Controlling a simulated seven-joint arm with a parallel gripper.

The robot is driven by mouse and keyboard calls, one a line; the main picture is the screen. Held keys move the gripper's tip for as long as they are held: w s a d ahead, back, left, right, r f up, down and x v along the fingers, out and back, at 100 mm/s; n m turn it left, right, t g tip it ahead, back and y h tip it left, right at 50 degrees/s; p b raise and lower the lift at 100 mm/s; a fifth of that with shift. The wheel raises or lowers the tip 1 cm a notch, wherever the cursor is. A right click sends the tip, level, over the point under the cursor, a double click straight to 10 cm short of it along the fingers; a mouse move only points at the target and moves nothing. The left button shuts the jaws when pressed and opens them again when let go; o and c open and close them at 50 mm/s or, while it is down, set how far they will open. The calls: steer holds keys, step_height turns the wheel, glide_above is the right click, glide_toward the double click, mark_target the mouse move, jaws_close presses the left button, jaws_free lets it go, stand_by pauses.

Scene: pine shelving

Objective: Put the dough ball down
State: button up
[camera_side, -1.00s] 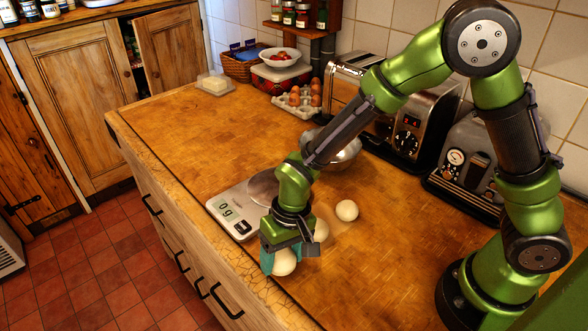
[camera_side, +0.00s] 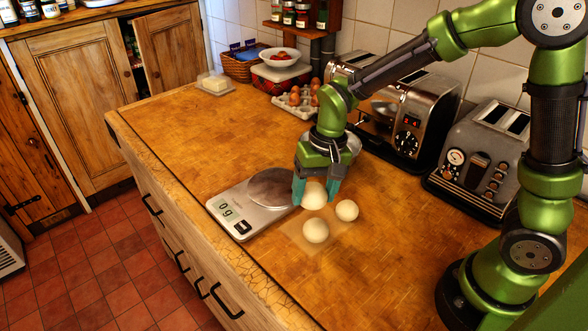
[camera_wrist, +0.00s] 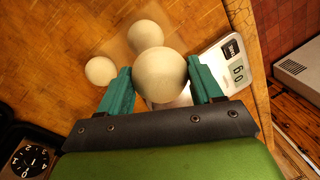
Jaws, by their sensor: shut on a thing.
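My gripper (camera_side: 316,192) is shut on a pale, round dough ball (camera_side: 314,198), its teal fingers on either side. In the wrist view, the same dough ball (camera_wrist: 160,76) sits between my gripper's fingers. In the side view it is just behind two other dough balls, one in front (camera_side: 316,232) and one to the right (camera_side: 347,210). They lie on the wooden worktop (camera_side: 190,140), around a pale floury patch (camera_side: 296,237). The gap under the held ball cannot be told clearly.
A kitchen scale (camera_side: 238,222) with a round metal plate (camera_side: 270,188) stands close on the left, its display lit. A metal bowl, mostly hidden, is behind my gripper. Two toasters (camera_side: 410,105) and an egg tray (camera_side: 294,105) stand further back.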

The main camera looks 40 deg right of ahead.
steer(key=d+f+m, duration=0.1)
steer(key=d, duration=0.3)
glide_above(275, 187)
steer(key=shift+s+d+f, duration=0.15)
steer(key=shift+f, duration=0.35)
steer(key=shift+s+d+f, duration=0.15)
steer(key=shift+f, duration=0.3)
steer(key=shift+w+f, duration=0.1)
steer(key=shift+w, duration=0.15)
steer(key=shift+f, duration=1.65)
steer(key=shift+f, duration=0.15)
steer(key=o, duration=0.7)
